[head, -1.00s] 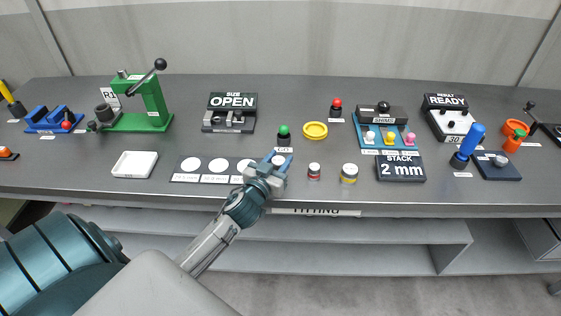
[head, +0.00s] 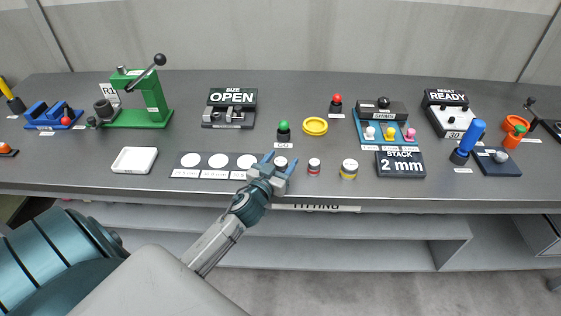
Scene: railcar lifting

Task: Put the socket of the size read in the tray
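My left gripper (head: 279,162) is low over the front edge of the bench, its two blue fingers apart. A white round top (head: 281,162) shows between the fingers; I cannot tell whether it is held, or whether it is a loose piece or a mat spot. To its right stand a small white-topped piece with a red band (head: 314,167) and a larger one with a yellow band (head: 349,169). A white tray (head: 135,160), empty, lies at left. The size gauge (head: 229,108) reads "OPEN". My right gripper is not in view.
A dark mat with white spots (head: 204,173) lies between tray and gripper. Behind stand a green press (head: 142,100), a green button (head: 283,131), a yellow ring (head: 315,126) and a red button (head: 336,104). A "STACK 2 mm" display (head: 400,164) is at right.

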